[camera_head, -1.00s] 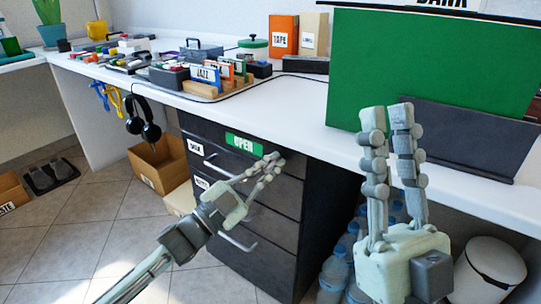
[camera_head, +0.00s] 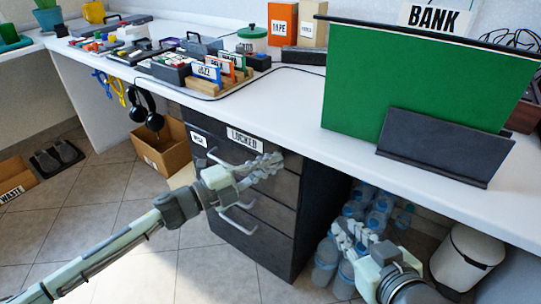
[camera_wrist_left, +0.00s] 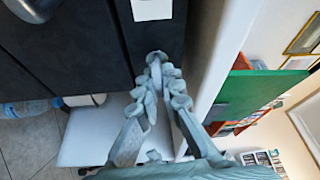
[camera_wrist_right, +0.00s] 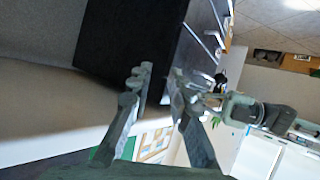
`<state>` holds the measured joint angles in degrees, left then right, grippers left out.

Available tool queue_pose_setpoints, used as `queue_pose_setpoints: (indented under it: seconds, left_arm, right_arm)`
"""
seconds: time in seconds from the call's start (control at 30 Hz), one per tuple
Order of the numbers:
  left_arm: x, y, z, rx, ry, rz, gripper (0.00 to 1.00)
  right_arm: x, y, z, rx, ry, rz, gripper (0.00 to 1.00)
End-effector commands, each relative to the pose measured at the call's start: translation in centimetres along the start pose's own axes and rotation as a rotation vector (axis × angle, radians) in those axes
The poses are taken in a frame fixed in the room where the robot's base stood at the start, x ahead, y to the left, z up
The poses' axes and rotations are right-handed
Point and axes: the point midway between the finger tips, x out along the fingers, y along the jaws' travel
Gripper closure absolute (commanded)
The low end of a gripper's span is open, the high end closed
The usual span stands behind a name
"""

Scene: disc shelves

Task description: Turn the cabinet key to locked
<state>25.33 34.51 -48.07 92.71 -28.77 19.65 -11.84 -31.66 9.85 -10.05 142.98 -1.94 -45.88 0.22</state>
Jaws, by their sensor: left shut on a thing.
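The dark drawer cabinet (camera_head: 318,195) stands under the white desk. A sign on its top drawer (camera_head: 244,138) reads LOCKED in black on white. My left gripper (camera_head: 276,160) is at the upper right of the cabinet front, just right of the sign. Its fingers are closed together there, and in the left wrist view the fingertips (camera_wrist_left: 160,78) meet close to the dark front. The key is hidden between the fingers. My right gripper (camera_head: 348,232) is low, right of the cabinet and in front of bottles. Its fingers stand apart and empty in the right wrist view (camera_wrist_right: 160,85).
Water bottles (camera_head: 327,262) stand under the desk right of the cabinet. A white bin (camera_head: 468,258) is further right. The green board (camera_head: 400,75) and a dark stand (camera_head: 445,148) are on the desk. A cardboard box (camera_head: 158,150) is left of the cabinet.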

Motion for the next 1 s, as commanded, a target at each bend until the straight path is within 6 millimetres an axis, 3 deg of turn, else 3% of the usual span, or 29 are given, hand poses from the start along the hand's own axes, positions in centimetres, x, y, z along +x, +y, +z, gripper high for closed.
queue_pose_setpoints:
  seconds: [0.2,0.4,0.6,1.0]
  left_arm:
    - [0.0,-0.1,0.0,0.085,0.0,0.037,1.0]
    - [0.0,0.0,-0.1,0.132,0.001,0.056,1.0]
    - [0.0,0.1,-0.1,0.151,0.001,0.064,1.0]
    - [0.0,0.2,0.0,0.154,0.001,0.065,1.0]
  right_arm:
    - [-1.5,2.8,5.3,-0.013,-0.263,0.059,0.81]
    - [-2.9,4.3,8.2,-0.014,-0.407,0.092,0.81]
    - [-3.6,4.8,9.4,-0.013,-0.466,0.105,0.81]
    - [-3.6,4.9,9.6,-0.012,-0.473,0.107,0.81]
